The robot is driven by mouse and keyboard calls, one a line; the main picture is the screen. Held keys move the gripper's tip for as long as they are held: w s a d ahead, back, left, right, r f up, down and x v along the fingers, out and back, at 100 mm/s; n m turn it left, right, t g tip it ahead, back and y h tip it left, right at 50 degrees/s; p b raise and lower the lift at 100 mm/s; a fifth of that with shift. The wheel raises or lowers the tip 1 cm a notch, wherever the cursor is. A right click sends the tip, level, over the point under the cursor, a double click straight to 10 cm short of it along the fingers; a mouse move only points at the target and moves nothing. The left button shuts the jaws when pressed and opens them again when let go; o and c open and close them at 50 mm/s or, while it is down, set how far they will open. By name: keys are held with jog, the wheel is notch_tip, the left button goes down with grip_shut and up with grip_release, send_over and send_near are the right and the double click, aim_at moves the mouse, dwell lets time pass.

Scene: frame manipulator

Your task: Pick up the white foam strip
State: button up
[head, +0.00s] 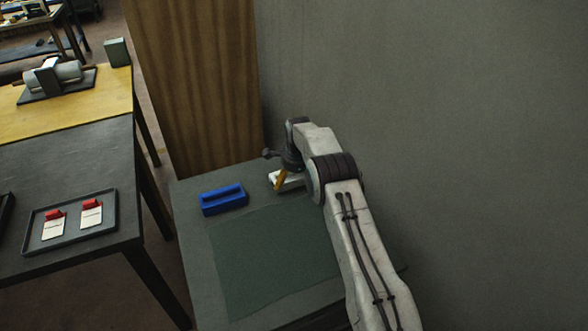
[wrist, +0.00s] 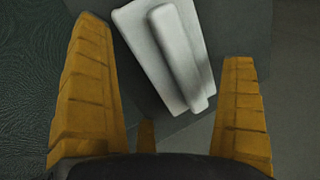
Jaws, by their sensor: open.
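The white foam strip (wrist: 178,58) shows in the wrist view as a long raised bar with rounded ends. It lies tilted on a flat white base (wrist: 143,38); I cannot tell whether the two are joined. In the head view the white base (head: 290,183) is partly hidden by my arm. My gripper (head: 281,180) is over it, pointing down. In the wrist view my gripper (wrist: 165,45) is open, with one yellow finger on each side of the strip and a gap to both. Nothing is held.
A blue slotted block (head: 224,199) stands to the left on the grey table (head: 190,190), which bears a green mat (head: 270,250). A wall (head: 430,120) rises behind and to the right. A dark table on the left holds a tray (head: 28,240) with two red-and-white pieces.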

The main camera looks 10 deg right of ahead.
jog(key=shift+w+f, duration=0.15)
jog(key=shift+f, duration=0.4)
jog(key=shift+c, duration=0.2)
jog(key=c, duration=1.3)
